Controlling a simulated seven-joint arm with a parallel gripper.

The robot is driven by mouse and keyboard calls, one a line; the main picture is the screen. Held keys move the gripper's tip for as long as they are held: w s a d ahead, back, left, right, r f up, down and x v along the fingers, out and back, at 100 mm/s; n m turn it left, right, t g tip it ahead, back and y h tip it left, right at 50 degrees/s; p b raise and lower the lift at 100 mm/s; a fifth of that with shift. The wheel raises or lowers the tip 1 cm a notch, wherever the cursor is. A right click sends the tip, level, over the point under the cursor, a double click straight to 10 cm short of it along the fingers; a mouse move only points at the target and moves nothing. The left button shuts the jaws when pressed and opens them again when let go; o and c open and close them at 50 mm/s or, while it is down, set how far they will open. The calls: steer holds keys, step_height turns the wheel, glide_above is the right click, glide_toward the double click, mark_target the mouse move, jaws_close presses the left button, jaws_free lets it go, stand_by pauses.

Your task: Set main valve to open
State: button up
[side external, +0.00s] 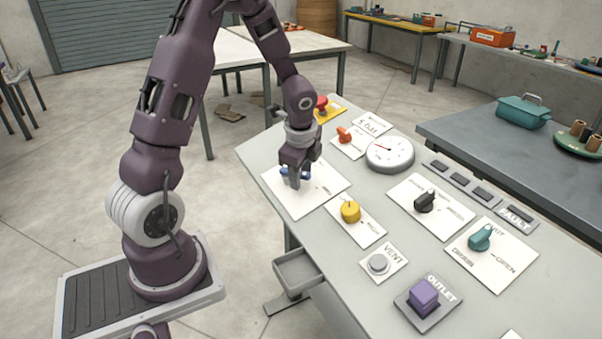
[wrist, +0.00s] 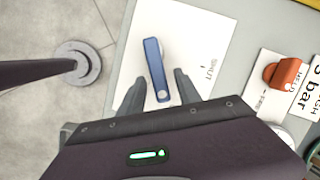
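The main valve appears to be the blue lever (wrist: 154,65) on a white plate (wrist: 195,35) printed SHUT to its right in the wrist view. The lever lies nearly up-down in that view, tilted slightly, and does not point at the word SHUT. No OPEN label can be read on this plate. My gripper (wrist: 160,87) is open, one finger on each side of the lever's near end, with gaps visible. In the side view my gripper (side external: 295,178) hangs low over the plate and hides much of the blue lever (side external: 305,174).
Near the plate are an orange lever (side external: 344,135), a round gauge (side external: 390,153), a yellow knob (side external: 350,211) and a red button (side external: 321,104). Farther right sit a black knob (side external: 425,201), a teal knob (side external: 480,238), a grey VENT button (side external: 379,263) and a purple OUTLET block (side external: 423,295).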

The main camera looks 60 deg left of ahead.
steer(key=v, duration=0.7)
steer(key=shift+r, duration=0.1)
steer(key=s+d+r+n+t+h, duration=0.1)
steer(key=s+d+r+n+t, duration=0.1)
steer(key=s+d+r+n, duration=0.3)
steer(key=s+d+r+n+t+h, duration=0.1)
steer(key=s+d+r+n, duration=0.5)
steer(key=s+d, duration=0.7)
steer(key=shift+d+r+n+t+h, duration=0.2)
steer(key=shift+r+n+t+h, duration=0.1)
steer(key=shift+r+t+h, duration=0.25)
